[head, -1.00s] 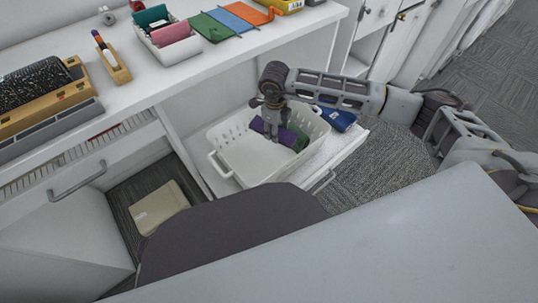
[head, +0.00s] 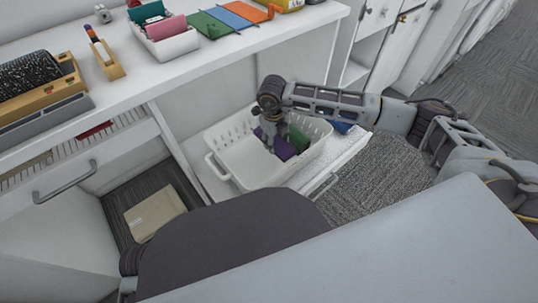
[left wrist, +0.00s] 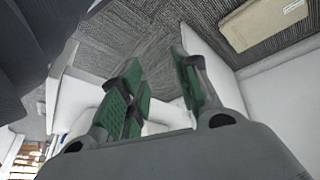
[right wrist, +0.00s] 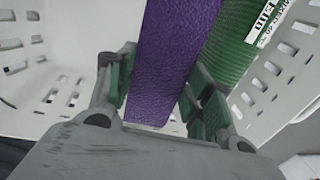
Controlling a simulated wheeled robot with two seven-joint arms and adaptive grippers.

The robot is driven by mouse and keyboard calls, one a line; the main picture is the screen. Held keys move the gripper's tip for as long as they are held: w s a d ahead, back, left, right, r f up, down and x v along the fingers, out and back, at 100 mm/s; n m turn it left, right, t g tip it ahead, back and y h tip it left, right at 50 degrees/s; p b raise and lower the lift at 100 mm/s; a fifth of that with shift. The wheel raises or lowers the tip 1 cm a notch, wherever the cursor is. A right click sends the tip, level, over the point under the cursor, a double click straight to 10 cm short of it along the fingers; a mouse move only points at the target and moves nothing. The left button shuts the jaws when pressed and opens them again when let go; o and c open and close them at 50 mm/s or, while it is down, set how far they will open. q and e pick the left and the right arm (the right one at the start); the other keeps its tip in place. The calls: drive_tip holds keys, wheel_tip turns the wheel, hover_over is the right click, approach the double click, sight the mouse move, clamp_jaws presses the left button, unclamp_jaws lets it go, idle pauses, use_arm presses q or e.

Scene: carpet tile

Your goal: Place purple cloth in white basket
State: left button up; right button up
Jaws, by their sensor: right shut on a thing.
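The white basket (head: 228,166) stands with slotted walls on a low white shelf. The purple cloth (head: 281,147) is inside it, below my right gripper (head: 271,143). In the right wrist view the purple cloth (right wrist: 165,65) runs between the green-padded fingers of my right gripper (right wrist: 160,92), which is shut on it. The basket walls (right wrist: 30,55) show on both sides there. My left gripper (left wrist: 158,72) shows in the left wrist view, open and empty, away from the basket. The cloth's lower end and its contact with the basket floor are hidden.
A green item (head: 299,138) with a printed label lies in the basket beside the cloth. A blue item (head: 341,127) is just right of the basket. A tan box (head: 155,212) lies on the floor. The white counter (head: 200,58) above holds several colourful items.

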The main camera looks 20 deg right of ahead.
sight(276, 161)
use_arm(q)
drive_tip(key=shift+f, duration=0.1)
use_arm(e)
drive_tip(key=shift+f, duration=0.1)
